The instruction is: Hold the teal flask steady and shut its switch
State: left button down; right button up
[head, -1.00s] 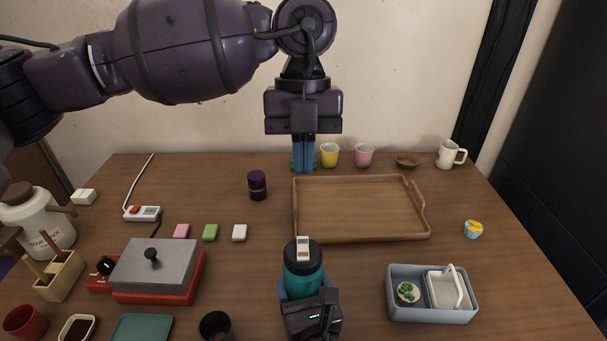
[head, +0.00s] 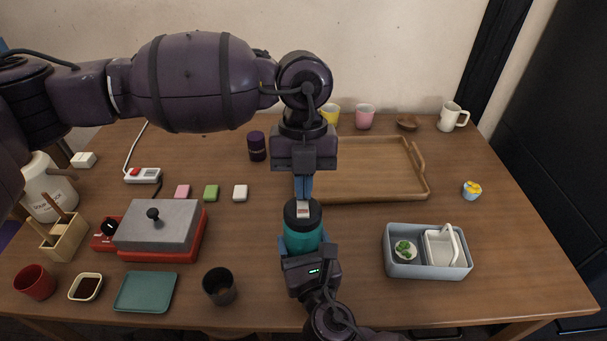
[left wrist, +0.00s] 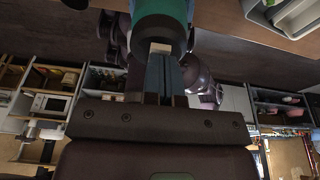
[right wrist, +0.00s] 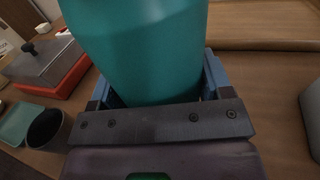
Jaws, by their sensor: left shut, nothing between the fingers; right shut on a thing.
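The teal flask (head: 302,238) stands upright near the front middle of the table, with a black lid. Its pale switch (head: 303,211) sits on the lid. My right gripper (head: 302,248) is shut around the flask's body from the front; the right wrist view shows the teal side (right wrist: 150,50) between its blue fingers. My left gripper (head: 303,197) is shut and empty, pointing down, with its tips at the rear edge of the switch. In the left wrist view its fingers (left wrist: 162,75) are close beside the switch (left wrist: 160,47). I cannot tell whether they touch.
A wooden tray (head: 422,187) lies behind the flask, partly hidden by my left gripper. A grey-blue bin (head: 428,271) stands to the right. A dark cup (head: 219,287) and a red-based press (head: 150,250) are to the left.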

pick_arm(q)
jog(key=shift+f, duration=0.1)
jog(key=shift+w+f+g, duration=0.2)
jog(key=shift+f+g, duration=0.1)
jog(key=shift+g, duration=0.1)
jog(key=shift+s+r, duration=0.1)
jog(key=shift+s, duration=0.1)
jog(key=shift+s+r, duration=0.25)
jog(key=shift+s, duration=0.35)
jog(key=v, duration=0.4)
jog(key=shift+s+r, duration=0.25)
jog(key=shift+s, duration=0.05)
jog(key=w+v, duration=0.1)
jog(key=v, duration=0.8)
jog(key=shift+w, duration=0.4)
